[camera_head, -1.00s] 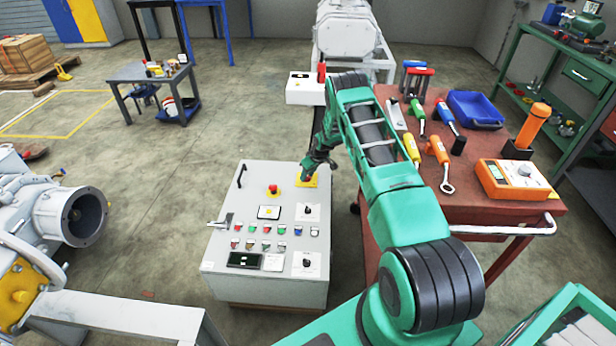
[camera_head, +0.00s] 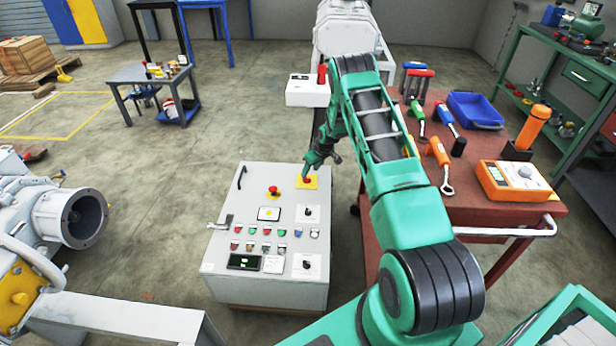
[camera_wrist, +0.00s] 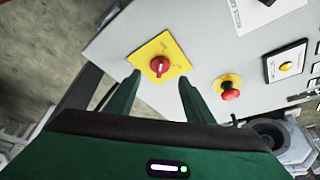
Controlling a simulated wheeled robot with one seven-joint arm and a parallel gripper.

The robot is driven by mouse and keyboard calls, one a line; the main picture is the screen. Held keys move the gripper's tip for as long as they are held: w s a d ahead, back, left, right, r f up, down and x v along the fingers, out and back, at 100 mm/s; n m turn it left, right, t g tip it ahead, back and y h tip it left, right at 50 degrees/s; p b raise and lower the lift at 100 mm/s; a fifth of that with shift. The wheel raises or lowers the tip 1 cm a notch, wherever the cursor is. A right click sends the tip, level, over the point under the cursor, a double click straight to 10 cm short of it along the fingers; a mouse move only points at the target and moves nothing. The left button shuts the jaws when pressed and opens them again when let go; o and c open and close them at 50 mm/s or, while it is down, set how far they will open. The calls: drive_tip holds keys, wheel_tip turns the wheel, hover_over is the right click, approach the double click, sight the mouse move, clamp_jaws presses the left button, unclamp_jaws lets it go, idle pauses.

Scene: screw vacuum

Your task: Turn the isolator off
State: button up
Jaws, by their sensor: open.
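The isolator is a red rotary knob on a yellow square plate (camera_wrist: 172,52) at the corner of the grey control panel (camera_head: 218,282). In the wrist view the red knob (camera_wrist: 159,65) shows a pale line along its handle. My gripper (camera_wrist: 157,84) is open, its two green fingers on either side of the plate's near corner in that view. The knob lies just beyond the fingertips, and nothing is held. In the head view my gripper (camera_head: 308,172) is over the yellow plate (camera_head: 308,183) and partly hides it.
A red emergency button (camera_head: 273,190) on a yellow ring is near the isolator. Coloured buttons and black knobs fill the panel. A red tool cart (camera_head: 470,185) stands to the right, and a white box (camera_head: 307,92) is behind. Open floor lies left of the panel.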

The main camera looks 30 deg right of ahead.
drive_tip(key=shift+v, duration=2.7)
drive_tip(key=s+a+r+m+g+h, duration=0.1)
drive_tip(key=s+r+m, duration=0.1)
drive_tip(key=s+r, duration=1.1)
drive_tip(key=s+a+r+m+g+h, duration=0.1)
drive_tip(key=s+r+m+g, duration=0.1)
drive_tip(key=s+r, duration=1.2)
drive_tip(key=s+a+r+m, duration=0.1)
drive_tip(key=s+a+r, duration=0.2)
drive_tip(key=s, duration=0.6)
drive_tip(key=s+a+r+m+g, duration=0.1)
drive_tip(key=s+a+r, duration=0.3)
drive_tip(key=s, duration=0.5)
drive_tip(key=s+a+r+m+y, duration=0.1)
drive_tip(key=s+a+r+m, duration=0.1)
drive_tip(key=s, duration=0.7)
drive_tip(key=shift+s+a+r+m, duration=0.4)
drive_tip(key=shift+a+r, duration=0.3)
drive_tip(key=shift+r, duration=0.25)
